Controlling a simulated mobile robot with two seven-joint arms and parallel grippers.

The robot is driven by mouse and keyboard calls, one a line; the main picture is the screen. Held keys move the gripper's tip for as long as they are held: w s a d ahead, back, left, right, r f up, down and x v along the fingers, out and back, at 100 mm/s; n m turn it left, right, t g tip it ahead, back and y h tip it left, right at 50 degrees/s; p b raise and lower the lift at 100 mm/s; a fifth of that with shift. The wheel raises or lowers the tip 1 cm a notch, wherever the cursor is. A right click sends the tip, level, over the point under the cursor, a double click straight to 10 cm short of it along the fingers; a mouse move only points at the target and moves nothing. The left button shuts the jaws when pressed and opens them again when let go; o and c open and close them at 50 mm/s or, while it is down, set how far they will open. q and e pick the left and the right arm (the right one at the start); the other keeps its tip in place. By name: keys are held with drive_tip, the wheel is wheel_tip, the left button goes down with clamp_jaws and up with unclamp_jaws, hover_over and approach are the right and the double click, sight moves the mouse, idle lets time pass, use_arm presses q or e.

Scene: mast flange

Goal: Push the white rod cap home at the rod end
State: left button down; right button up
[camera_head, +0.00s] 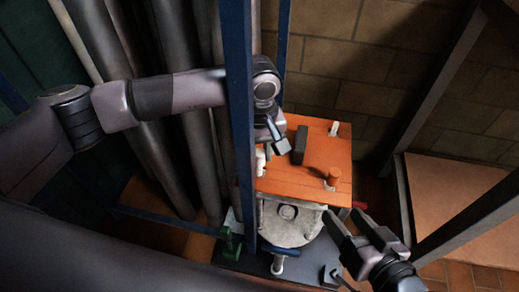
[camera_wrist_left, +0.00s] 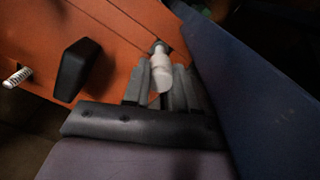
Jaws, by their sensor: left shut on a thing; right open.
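The white rod cap (camera_wrist_left: 162,74) is between the fingers of my left gripper (camera_wrist_left: 160,88) in the left wrist view. The fingers are shut on it. My right gripper (camera_head: 350,228) is open and empty, in front of the board's lower right corner.
A blue post (camera_head: 238,120) stands close to the left gripper. A grey round flange (camera_head: 290,225) sits below. Grey pipes (camera_head: 195,100) stand behind at left.

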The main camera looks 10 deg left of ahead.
sight(259, 155)
use_arm(q)
drive_tip(key=shift+f+b, duration=0.8)
drive_tip(key=shift+f, duration=0.25)
drive_tip(key=shift+f+b, duration=0.3)
drive_tip(key=c, duration=0.8)
unclamp_jaws()
drive_tip(key=shift+f, duration=0.1)
